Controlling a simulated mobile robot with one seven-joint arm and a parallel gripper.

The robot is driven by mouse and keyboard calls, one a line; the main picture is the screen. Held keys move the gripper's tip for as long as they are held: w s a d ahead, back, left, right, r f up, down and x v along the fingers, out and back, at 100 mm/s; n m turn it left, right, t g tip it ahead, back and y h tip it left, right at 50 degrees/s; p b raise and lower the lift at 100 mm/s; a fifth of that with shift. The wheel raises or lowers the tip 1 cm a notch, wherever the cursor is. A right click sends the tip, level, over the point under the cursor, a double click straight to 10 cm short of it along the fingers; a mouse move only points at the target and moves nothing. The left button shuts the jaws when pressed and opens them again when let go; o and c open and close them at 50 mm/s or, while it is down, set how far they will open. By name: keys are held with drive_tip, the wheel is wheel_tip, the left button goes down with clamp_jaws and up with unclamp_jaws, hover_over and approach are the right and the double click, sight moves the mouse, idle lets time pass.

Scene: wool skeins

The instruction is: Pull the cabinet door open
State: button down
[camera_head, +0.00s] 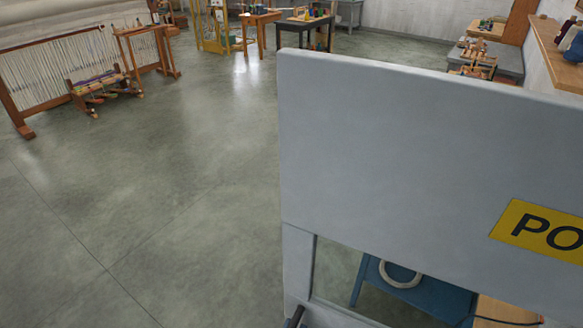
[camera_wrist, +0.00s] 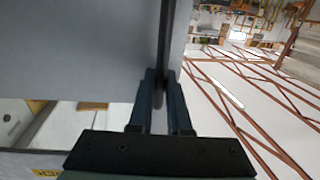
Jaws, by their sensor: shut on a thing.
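A large grey panel with a yellow label lettered "PO" (camera_head: 545,232) fills the right of the head view. It looks like part of the cabinet (camera_head: 420,130). A frame with an opening lies below it. In the wrist view, a flat grey face (camera_wrist: 75,50) fills the upper left, with a dark upright bar (camera_wrist: 163,45) along its edge. My gripper (camera_wrist: 161,88) has its fingers closed on either side of this bar. I cannot tell whether the bar is a handle or the door's edge, nor how far the door stands open. My gripper is not clearly visible in the head view.
A blue stool or table (camera_head: 425,292) with a white ring (camera_head: 400,275) shows through the opening. A loom (camera_head: 65,70) and a bench (camera_head: 100,88) stand far left. Worktables (camera_head: 305,22) stand at the back. The floor (camera_head: 150,190) on the left is clear.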

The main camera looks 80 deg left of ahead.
drive_tip(key=shift+a, duration=0.1)
drive_tip(key=c, duration=0.9)
unclamp_jaws()
drive_tip(key=shift+o, duration=0.2)
drive_tip(key=p+v, duration=0.2)
drive_tip(key=v, duration=1.1)
drive_tip(key=shift+w, duration=0.1)
